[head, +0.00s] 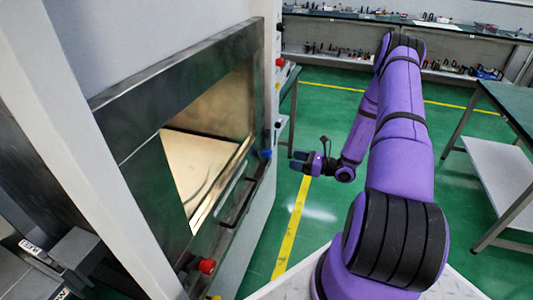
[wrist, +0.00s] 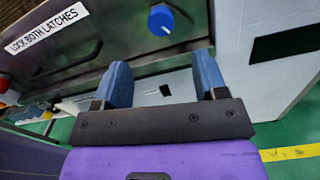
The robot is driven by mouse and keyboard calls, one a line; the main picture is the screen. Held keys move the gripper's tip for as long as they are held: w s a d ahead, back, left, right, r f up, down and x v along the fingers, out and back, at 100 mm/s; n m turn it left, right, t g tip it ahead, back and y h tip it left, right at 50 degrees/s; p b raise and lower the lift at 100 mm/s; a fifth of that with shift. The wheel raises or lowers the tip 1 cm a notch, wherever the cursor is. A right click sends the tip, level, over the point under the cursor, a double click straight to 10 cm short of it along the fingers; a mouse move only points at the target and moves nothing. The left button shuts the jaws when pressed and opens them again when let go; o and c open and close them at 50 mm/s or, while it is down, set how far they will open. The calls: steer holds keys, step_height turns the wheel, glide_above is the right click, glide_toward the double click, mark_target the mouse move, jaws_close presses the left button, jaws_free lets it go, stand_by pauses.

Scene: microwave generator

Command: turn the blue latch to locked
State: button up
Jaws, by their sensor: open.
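The blue latch (wrist: 160,19) is a round blue knob with a white line, on the dark metal front near the top of the wrist view. In the head view it is a small blue shape (head: 265,153) at the right edge of the machine's dark frame. My gripper (wrist: 162,68) is open and empty, its two blue-padded fingers spread below the knob in the wrist picture. In the head view my gripper (head: 299,160) is just right of the latch, apart from it.
A white label (wrist: 47,27) reads "LOCK BOTH LATCHES". A red knob (head: 206,266) sits lower on the machine front. A dark bar handle (head: 237,204) projects between the knobs. Green floor (head: 320,230) is clear below my gripper. A table (head: 505,150) stands right.

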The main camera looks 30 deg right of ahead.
mark_target(271, 154)
steer(key=x, duration=1)
steer(key=shift+w+a, duration=0.2)
steer(key=shift+w, duration=0.1)
steer(key=c, duration=0.9)
